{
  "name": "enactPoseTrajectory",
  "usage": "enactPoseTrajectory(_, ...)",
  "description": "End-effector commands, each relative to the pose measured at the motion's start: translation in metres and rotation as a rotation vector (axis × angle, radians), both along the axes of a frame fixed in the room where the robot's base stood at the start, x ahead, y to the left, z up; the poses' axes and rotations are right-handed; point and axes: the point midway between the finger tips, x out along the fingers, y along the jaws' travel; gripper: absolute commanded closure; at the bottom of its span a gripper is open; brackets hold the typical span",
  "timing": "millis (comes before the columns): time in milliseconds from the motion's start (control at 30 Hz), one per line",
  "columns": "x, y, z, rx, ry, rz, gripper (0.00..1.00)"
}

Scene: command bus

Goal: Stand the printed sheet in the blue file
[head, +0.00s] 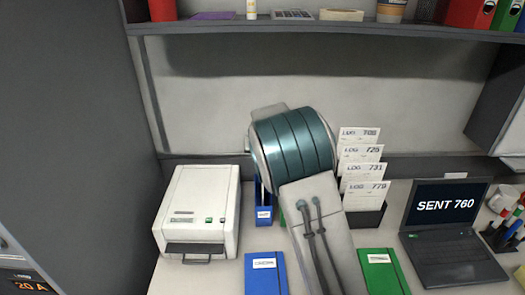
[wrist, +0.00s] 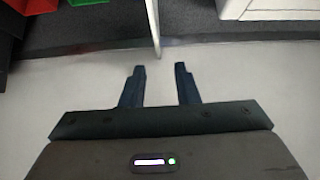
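The blue file (head: 264,222) stands upright on the desk between the printer and my arm, partly hidden by the arm. A thin white strip (wrist: 154,28), which looks like the printed sheet seen edge-on, shows in the wrist view. It runs from the top edge of the picture to just beyond my fingertips, in line with the gap between them. My gripper (wrist: 159,75) is open, with a clear gap and nothing between the fingers. The foot of the sheet is out of view, so I cannot tell whether it is inside the file. The head view hides gripper and sheet behind my arm.
A white printer (head: 203,205) stands at left. A black rack (head: 368,217) of several log cards and a laptop (head: 450,235) reading SENT 760 stand at right. Blue (head: 266,280) and green (head: 384,280) folders lie flat in front. A loaded shelf (head: 330,28) runs above.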

Motion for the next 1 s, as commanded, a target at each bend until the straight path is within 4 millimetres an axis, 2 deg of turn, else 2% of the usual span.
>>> enactPoseTrajectory(233,-0.017,0.001,0.018,0.003,-0.003,0.001,0.72)
enactPoseTrajectory(733,-0.080,-0.001,0.085,0.002,-0.002,0.002,0.72)
enactPoseTrajectory(1000,-0.093,-0.002,0.099,-0.001,-0.001,0.001,0.72)
